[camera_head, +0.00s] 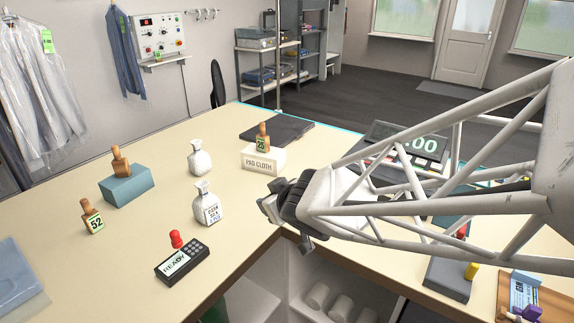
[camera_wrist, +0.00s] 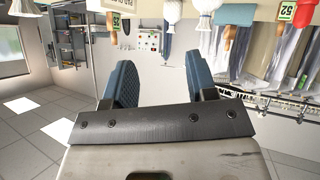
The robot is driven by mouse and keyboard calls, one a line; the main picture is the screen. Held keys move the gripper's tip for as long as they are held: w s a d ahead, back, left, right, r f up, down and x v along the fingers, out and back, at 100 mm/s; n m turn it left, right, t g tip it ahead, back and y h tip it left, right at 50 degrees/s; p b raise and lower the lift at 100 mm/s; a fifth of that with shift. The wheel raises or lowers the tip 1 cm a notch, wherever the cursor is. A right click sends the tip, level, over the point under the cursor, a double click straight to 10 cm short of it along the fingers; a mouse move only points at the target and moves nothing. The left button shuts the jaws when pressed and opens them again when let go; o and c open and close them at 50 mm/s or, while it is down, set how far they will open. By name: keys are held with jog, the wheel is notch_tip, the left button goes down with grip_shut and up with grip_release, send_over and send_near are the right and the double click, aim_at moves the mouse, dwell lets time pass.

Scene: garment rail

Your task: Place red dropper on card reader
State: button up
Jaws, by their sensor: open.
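The card reader (camera_head: 182,263) is a dark handheld block with a "READY" screen and keys, lying near the table's front edge in the head view. A red dropper (camera_head: 176,239) with a rounded head stands upright at its far left edge; I cannot tell whether its base rests on the reader or just behind it. My gripper (camera_head: 284,218) is open and empty above the table's inner corner, to the right of both and apart from them. In the wrist view my fingers (camera_wrist: 157,75) are spread with nothing between them, and a red thing (camera_wrist: 304,14) shows at the upper right.
White bottles (camera_head: 206,204), a wooden stamp on a blue block (camera_head: 127,187), a stamp marked 52 (camera_head: 92,216) and a PAD CLOTH box (camera_head: 263,160) stand on the table. A price display (camera_head: 408,143) and grey block (camera_head: 447,279) lie right. A gap opens beyond the corner.

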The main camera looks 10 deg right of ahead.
jog(key=s+d+r+m+g+h, duration=0.25)
jog(key=s+d+m+h, duration=0.25)
jog(key=s+d, duration=0.4)
jog(key=s+d+m+g+y, duration=0.1)
jog(key=s+m+g, duration=0.1)
jog(key=s+g, duration=0.4)
jog(key=s, duration=0.5)
jog(key=shift+s+d, duration=0.15)
jog(key=shift+d, duration=0.2)
